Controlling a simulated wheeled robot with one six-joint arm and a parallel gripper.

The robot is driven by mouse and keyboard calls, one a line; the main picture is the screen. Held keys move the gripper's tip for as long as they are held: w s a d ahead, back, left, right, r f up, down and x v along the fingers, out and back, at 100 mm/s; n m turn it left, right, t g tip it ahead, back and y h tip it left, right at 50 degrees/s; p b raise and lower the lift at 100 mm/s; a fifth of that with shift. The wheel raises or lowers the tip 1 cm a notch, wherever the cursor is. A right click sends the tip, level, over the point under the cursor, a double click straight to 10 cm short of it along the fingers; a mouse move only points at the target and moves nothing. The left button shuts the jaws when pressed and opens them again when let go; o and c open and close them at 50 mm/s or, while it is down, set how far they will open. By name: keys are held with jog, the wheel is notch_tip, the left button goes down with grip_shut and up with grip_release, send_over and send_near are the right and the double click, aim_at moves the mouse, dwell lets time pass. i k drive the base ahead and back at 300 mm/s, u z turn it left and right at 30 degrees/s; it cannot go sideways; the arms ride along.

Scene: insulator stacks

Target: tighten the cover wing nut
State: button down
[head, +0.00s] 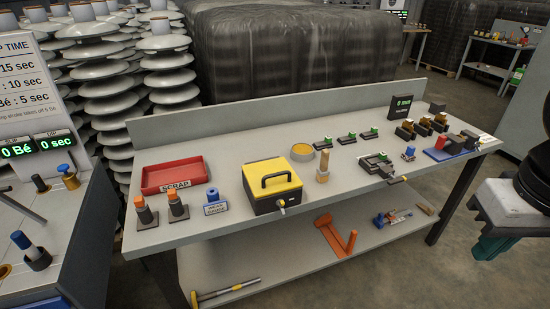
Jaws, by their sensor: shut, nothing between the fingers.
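A black box with a yellow cover (272,177) and a black handle on top stands left of the middle of the bench; the cover looks closed. A small metallic piece (282,210) sticks out low at its front; it may be the wing nut, but it is too small to tell its shape or how tight it is. My gripper (484,252) is at the right edge, past the bench's right end, dark teal and pointing down. It is shut and empty, far from the box. Part of my arm is cut off by the frame edge.
On the bench (232,232) stand a red scrap tray (174,174), orange-topped pieces (178,205), a blue gauge (214,203), a wooden piece (322,165) and several small fixtures to the right. The lower shelf holds an orange tool (334,236). Bare bench surface lies in front of the box.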

aim_at(280, 203)
jog(key=u, duration=0.75)
jog(key=k, duration=0.45)
jog(key=z, duration=0.55)
jog(key=i, duration=0.75)
jog(key=u, duration=0.65)
